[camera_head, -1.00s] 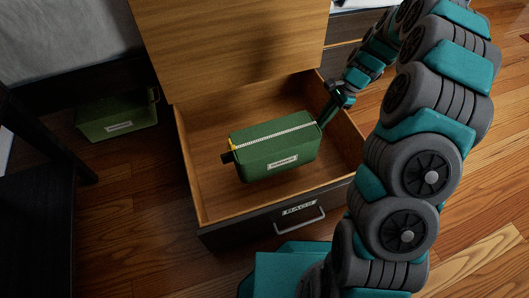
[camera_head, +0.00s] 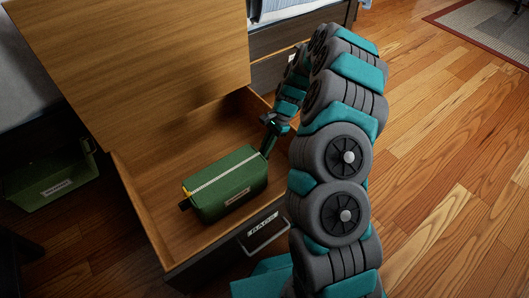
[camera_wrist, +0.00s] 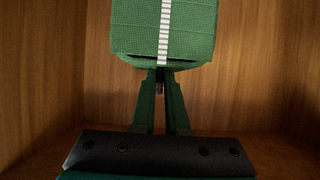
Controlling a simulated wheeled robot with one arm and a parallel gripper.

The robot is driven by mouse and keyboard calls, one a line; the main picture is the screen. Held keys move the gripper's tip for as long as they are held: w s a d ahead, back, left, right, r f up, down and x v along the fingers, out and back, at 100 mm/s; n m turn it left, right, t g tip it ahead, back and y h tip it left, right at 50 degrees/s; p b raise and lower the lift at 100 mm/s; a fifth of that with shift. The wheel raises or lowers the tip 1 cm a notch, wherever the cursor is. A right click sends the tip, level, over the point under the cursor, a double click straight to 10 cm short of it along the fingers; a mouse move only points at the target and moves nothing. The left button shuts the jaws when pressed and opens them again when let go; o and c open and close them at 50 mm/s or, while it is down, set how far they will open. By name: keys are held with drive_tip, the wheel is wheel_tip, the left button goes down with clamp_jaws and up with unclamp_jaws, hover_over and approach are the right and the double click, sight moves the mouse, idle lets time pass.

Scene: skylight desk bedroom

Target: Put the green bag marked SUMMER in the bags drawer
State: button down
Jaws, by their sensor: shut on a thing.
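The green bag (camera_head: 228,186) has a pale zip along its top, a yellow zip end and a white label too small to read. It is within the walls of the open drawer marked BAGS (camera_head: 146,205); I cannot tell whether it touches the floor of the drawer. My gripper (camera_head: 267,142) is shut on the far end of the bag, at its tab. In the wrist view the bag (camera_wrist: 190,35) is at the tips of my gripper (camera_wrist: 161,82), with wooden drawer walls on both sides.
A wooden panel (camera_head: 140,55) stands above the back of the drawer. A bed (camera_head: 285,38) is behind. The wood floor (camera_head: 440,170) on the right is clear.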

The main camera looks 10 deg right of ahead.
drive_tip(key=shift+f, duration=0.9)
drive_tip(key=c, duration=0.9)
unclamp_jaws()
